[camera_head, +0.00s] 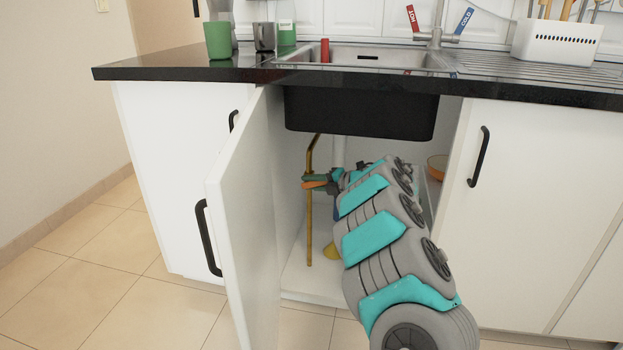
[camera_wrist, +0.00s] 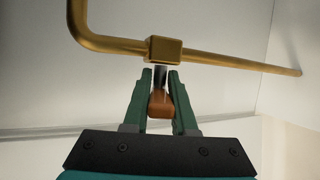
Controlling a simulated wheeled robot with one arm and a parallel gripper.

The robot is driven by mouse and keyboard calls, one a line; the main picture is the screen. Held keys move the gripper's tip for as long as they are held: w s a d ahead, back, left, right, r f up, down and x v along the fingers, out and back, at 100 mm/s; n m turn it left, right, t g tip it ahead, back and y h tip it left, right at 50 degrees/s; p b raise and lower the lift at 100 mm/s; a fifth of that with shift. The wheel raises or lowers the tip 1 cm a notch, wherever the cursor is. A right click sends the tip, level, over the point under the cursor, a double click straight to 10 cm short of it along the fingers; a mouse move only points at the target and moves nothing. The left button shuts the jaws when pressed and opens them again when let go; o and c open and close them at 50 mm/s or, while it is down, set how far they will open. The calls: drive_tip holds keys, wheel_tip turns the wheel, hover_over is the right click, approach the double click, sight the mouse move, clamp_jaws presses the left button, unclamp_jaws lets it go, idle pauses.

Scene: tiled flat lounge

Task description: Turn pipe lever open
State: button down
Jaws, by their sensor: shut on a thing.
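A brass pipe (camera_head: 309,225) runs vertically inside the open cabinet under the sink, with a bend near its top. In the wrist view the pipe (camera_wrist: 235,62) crosses the upper part of the picture and has a blocky brass valve body (camera_wrist: 165,50). A short dark stem joins the valve body to an orange-brown lever (camera_wrist: 160,104). My gripper (camera_wrist: 160,76) has its green fingers on both sides of the lever and is shut on it. In the head view the gripper (camera_head: 312,181) is beside the pipe, and the orange lever (camera_head: 315,184) shows partly; my arm hides other parts of the cabinet.
The cabinet door (camera_head: 245,225) stands open to the left of my arm. The black sink basin (camera_head: 360,112) hangs above it. An orange bowl (camera_head: 437,166) is inside at the right. A closed cabinet door (camera_head: 530,200) is on the right. The tiled floor at left is clear.

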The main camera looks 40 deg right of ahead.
drive_tip(key=g+h+p, duration=0.1)
drive_tip(key=p, duration=0.1)
drive_tip(key=shift+r+g+p, duration=0.15)
drive_tip(key=shift+g+p, duration=0.2)
drive_tip(key=shift+g, duration=0.05)
drive_tip(key=shift+n, duration=0.3)
drive_tip(key=c, duration=0.7)
unclamp_jaws()
drive_tip(key=shift+v, duration=3.85)
drive_tip(key=shift+a, duration=0.1)
